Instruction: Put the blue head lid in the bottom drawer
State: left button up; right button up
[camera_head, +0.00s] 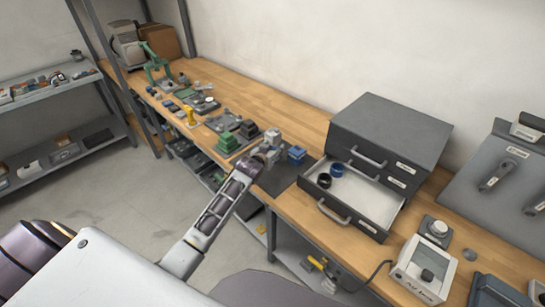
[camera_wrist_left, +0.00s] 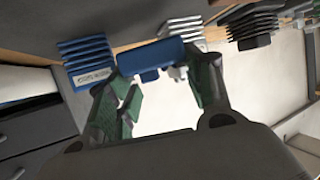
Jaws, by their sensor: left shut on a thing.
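My left gripper (camera_head: 270,147) is over the workbench, left of the drawer cabinet. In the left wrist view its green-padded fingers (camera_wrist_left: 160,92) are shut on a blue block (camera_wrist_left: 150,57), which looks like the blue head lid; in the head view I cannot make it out. A separate blue finned part (camera_wrist_left: 88,62) is beside it in the wrist view and shows on the dark mat in the head view (camera_head: 296,153). The bottom drawer (camera_head: 372,193) of the grey cabinet is pulled open. A blue ring and a black ring lie in its left part. My right gripper is not in view.
The grey cabinet (camera_head: 392,128) has its upper drawers closed. Green and black finned parts (camera_head: 228,142) stand left of my gripper. A white box (camera_head: 422,268) stands at the right. The drawer's right part is clear.

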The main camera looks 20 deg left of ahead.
pick_arm(q)
jog(key=shift+f, duration=0.1)
jog(key=shift+f, duration=1.75)
jog(key=shift+f, duration=0.1)
jog(key=o, duration=0.8)
jog(key=shift+v, duration=6.05)
jog(key=shift+o, duration=0.2)
jog(key=shift+a, duration=0.1)
